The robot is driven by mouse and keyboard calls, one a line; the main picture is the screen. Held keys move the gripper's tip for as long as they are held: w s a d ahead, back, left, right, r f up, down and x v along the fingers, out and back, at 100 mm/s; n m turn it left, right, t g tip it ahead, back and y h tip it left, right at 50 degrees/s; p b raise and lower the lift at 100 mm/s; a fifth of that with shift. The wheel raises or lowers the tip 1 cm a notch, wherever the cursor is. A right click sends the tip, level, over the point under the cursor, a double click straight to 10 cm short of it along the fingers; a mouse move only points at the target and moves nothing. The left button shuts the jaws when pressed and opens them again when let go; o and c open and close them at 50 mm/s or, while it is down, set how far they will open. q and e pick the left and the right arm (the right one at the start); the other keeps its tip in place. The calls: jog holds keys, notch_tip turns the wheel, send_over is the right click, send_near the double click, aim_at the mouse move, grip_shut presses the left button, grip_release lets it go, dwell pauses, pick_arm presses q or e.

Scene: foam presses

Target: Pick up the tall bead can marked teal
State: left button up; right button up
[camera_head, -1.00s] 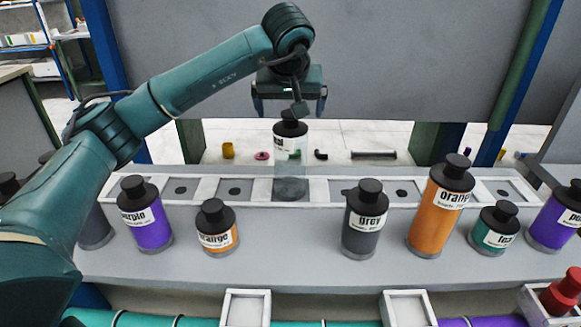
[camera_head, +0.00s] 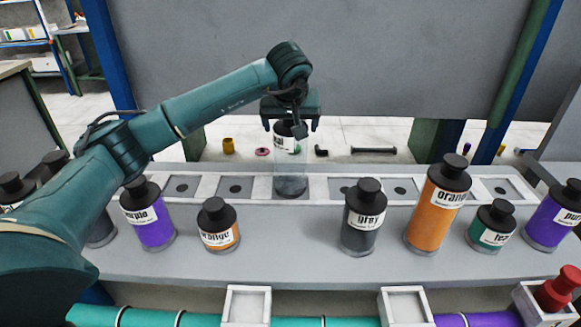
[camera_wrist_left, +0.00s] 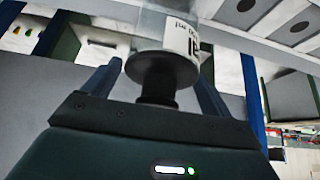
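A tall can (camera_head: 289,160) with a black cap stands upright at the middle slot of the white rack. Its lower body looks pale and see-through. Its white label is partly covered, and I cannot read the whole word. My left gripper (camera_head: 290,128) is over its top, pointing down, with fingers apart. In the left wrist view, the black cap (camera_wrist_left: 160,72) is between the two open fingers (camera_wrist_left: 155,80), with no visible grip on it. A short can with a teal body (camera_head: 493,227) and a label starting "tea" stands at the right. My right gripper is not in view.
Purple (camera_head: 148,222), short orange (camera_head: 217,229), grey (camera_head: 362,220), tall orange (camera_head: 436,208) and another purple can (camera_head: 550,222) stand along the grey bench (camera_head: 290,262). The white rack (camera_head: 208,187) has several empty slots. A red-capped item (camera_head: 558,290) is at lower right.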

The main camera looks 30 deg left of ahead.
pick_arm(q)
jog(key=c, duration=1.3)
jog(key=shift+r, duration=0.15)
jog(key=shift+c, duration=1.1)
